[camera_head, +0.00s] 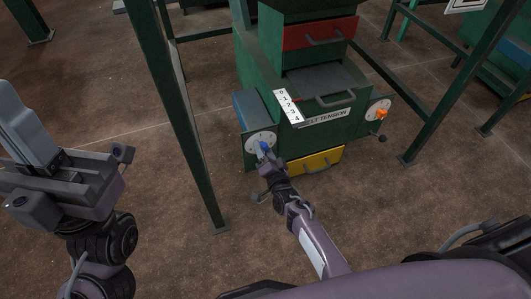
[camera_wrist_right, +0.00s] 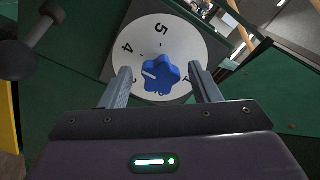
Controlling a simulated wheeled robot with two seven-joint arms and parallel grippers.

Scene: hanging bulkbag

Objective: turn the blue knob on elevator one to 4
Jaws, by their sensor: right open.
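The blue knob (camera_head: 264,146) is on a white dial (camera_head: 256,137) at the left of the green machine. In the right wrist view the knob (camera_wrist_right: 161,73) is star-shaped. Its white line points left, about between 3 and 4, nearer 3. The dial (camera_wrist_right: 194,45) also shows 5, 2 and 1, partly covered. My right gripper (camera_wrist_right: 160,85) is open, with one finger on each side of the knob and gaps visible. It also shows in the head view (camera_head: 263,157). My left gripper (camera_head: 28,125) is raised at the far left, away from the machine; its jaw opening is unclear.
An orange knob (camera_head: 381,114) is on another dial at the machine's right. A BELT TENSION label (camera_head: 326,116) and a number strip (camera_head: 288,106) are between them. Red (camera_head: 320,34) and yellow (camera_head: 316,160) drawers have handles. A green post (camera_head: 187,130) stands left of my right arm.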

